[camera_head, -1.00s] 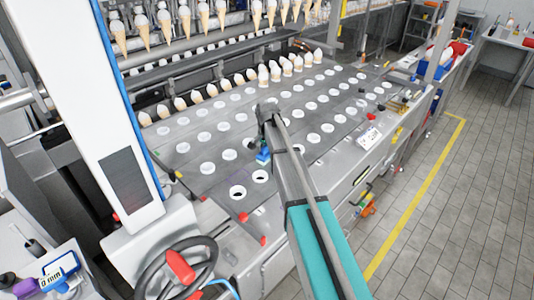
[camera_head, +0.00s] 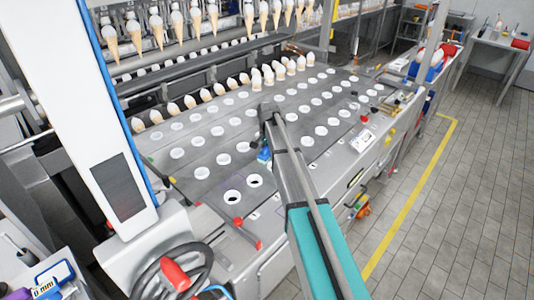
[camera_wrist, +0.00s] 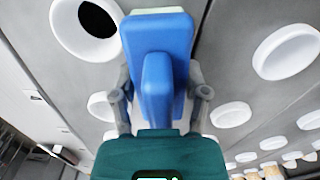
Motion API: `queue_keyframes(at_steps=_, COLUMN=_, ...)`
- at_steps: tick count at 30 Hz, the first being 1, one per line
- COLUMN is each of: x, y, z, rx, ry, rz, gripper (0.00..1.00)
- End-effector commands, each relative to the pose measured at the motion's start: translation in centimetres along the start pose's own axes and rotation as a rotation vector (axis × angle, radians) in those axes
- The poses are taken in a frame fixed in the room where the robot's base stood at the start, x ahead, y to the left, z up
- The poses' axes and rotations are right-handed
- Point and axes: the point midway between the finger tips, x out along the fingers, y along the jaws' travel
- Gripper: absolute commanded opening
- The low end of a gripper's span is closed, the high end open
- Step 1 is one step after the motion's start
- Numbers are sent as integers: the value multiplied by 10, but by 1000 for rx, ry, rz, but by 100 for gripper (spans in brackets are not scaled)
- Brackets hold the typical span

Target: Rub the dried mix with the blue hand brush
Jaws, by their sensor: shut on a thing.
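The blue hand brush (camera_wrist: 155,50) fills the middle of the wrist view, with a pale strip at its far end. My gripper (camera_wrist: 160,110) has its two grey fingers closed on the brush from both sides. In the head view the blue brush (camera_head: 264,154) is a small patch at the end of my arm, over the grey plate (camera_head: 330,155) with white round cups. My gripper (camera_head: 268,130) is partly hidden by the arm there. I cannot make out the dried mix in either view; the brush and arm may cover it.
White ring cups (camera_head: 223,159) stand in rows across the plate, two with dark open holes (camera_head: 233,196). Wafer cones (camera_head: 190,102) stand along its back. A red-tipped lever (camera_head: 238,221) lies at the near left. Grey floor (camera_head: 440,220) is clear at the right.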

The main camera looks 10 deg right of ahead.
Motion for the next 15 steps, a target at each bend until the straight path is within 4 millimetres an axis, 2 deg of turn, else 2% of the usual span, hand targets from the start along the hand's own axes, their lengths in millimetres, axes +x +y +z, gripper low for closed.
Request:
queue_keyframes(at_steps=8, x=0, y=0, z=-2, rx=0, ry=0, rz=0, gripper=21)
queue_keyframes(at_steps=15, x=1, y=2, z=-16, rx=1, ry=0, rz=0, gripper=21)
